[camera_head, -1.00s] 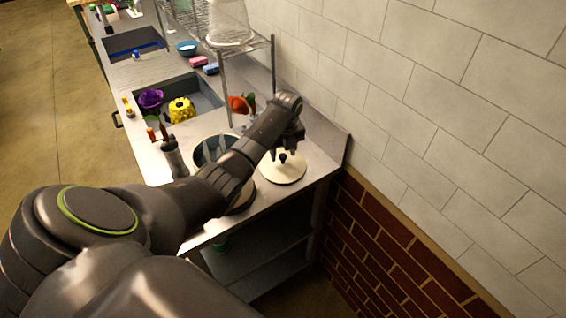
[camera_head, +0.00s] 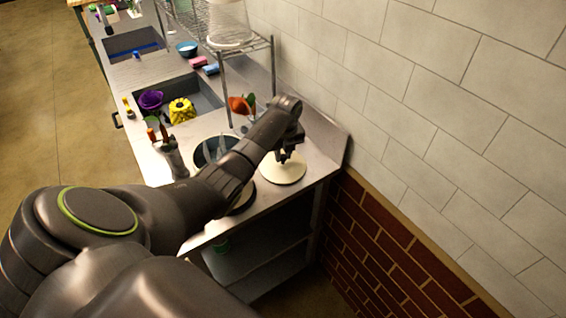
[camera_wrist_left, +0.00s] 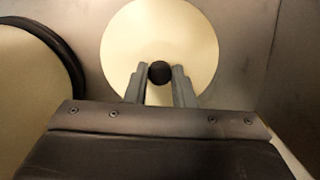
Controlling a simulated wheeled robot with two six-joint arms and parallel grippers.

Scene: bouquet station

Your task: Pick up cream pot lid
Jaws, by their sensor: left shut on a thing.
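The cream pot lid (camera_head: 283,173) is a round cream disc with a dark knob, lying flat at the right end of the steel counter. It also shows in the left wrist view (camera_wrist_left: 185,40), with its black knob (camera_wrist_left: 160,72) between the fingers. My left gripper (camera_head: 284,156) is right above the lid, pointing down, and is shut on the knob. Its two grey fingers (camera_wrist_left: 159,82) flank the knob in the left wrist view. The lid appears to rest on the counter. My right gripper is not in view.
A dark-rimmed round pot (camera_head: 205,150) stands left of the lid, partly hidden by my arm. A utensil holder (camera_head: 175,158) and a sink (camera_head: 205,98) with purple and yellow items lie farther back. A wire rack (camera_head: 228,90) and tiled wall (camera_head: 420,110) bound the counter.

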